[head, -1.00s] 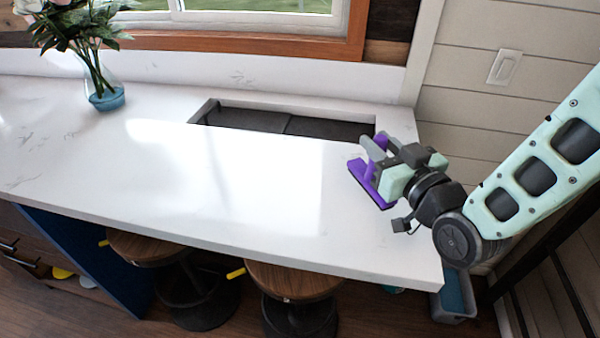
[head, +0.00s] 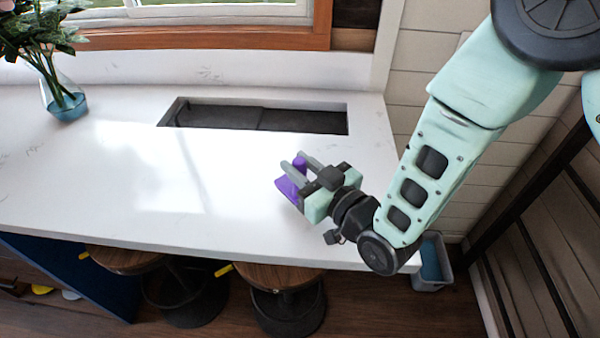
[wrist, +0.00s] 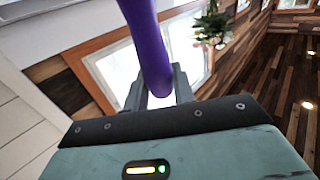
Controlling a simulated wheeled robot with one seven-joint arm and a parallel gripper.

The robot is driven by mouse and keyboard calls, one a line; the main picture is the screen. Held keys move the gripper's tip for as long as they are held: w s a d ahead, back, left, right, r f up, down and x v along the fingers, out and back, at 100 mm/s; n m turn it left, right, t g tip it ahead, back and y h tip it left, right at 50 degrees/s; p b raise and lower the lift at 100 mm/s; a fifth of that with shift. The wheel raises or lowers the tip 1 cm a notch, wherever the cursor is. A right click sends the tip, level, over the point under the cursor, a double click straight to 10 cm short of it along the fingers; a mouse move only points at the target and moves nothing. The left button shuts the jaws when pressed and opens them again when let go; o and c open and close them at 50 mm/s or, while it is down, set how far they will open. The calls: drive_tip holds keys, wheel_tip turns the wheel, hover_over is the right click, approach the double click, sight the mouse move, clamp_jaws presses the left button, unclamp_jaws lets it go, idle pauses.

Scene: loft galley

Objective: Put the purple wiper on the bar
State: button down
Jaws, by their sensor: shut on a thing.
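The purple wiper (head: 288,188) is in my gripper (head: 294,166) over the right part of the white bar (head: 170,200). The gripper is shut on its handle. In the wrist view the purple handle (wrist: 148,40) rises between the two grey fingers. In the head view part of the wiper is hidden behind the fingers. I cannot tell whether it touches the bar top or hangs a little above it.
A dark sunken opening (head: 255,117) lies in the counter behind the gripper. A vase of flowers (head: 66,103) stands at the far left. Two stools (head: 280,277) are under the front edge, and a grey bin (head: 432,265) is at the right end. The middle of the bar is clear.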

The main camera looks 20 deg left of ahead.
sight(288, 188)
drive_tip(key=shift+f+p, duration=0.45)
drive_tip(key=shift+f, duration=1.05)
drive_tip(key=shift+f, duration=0.2)
drive_tip(key=c, duration=1.2)
unclamp_jaws()
drive_tip(key=shift+o, duration=0.2)
